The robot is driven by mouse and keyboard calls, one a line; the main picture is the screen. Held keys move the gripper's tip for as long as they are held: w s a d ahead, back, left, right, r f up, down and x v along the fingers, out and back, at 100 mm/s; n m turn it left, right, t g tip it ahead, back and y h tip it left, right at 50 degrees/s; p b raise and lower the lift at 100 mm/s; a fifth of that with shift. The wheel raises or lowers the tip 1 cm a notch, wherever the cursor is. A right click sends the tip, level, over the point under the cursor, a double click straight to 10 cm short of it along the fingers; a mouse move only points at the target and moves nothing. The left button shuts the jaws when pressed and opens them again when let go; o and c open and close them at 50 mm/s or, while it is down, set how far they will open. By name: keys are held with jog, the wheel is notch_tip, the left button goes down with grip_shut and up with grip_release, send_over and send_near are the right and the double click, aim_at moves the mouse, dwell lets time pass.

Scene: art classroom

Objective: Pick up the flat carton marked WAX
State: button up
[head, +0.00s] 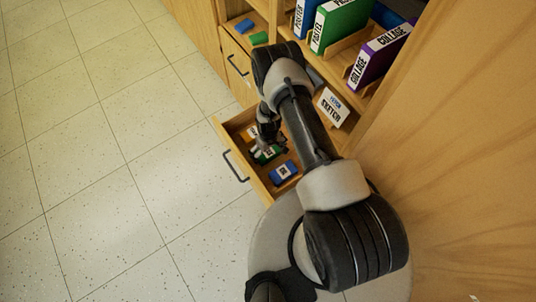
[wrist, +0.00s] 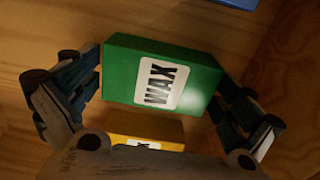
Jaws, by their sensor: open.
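A green carton (wrist: 160,75) with a white label reading WAX lies in the open wooden drawer; the head view also shows it (head: 267,155), partly hidden by my gripper. My gripper (wrist: 161,88) is open, with one finger on each side of the green carton in the wrist view. The left finger is close to the carton's left end and the right finger close to its right end; I cannot tell if either touches. In the head view my gripper (head: 267,142) reaches down into the drawer.
The drawer (head: 226,140) also holds a yellow carton (wrist: 148,131), its label partly hidden, and a blue carton (head: 284,172). Shelves above hold green and purple binders (head: 377,56) and a SKETCH sign (head: 333,107). The tiled floor at left is clear.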

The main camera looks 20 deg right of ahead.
jog(key=shift+f, duration=0.5)
jog(key=shift+r, duration=0.1)
jog(key=shift+c, duration=0.5)
jog(key=c, duration=0.8)
jog(key=shift+o, duration=0.2)
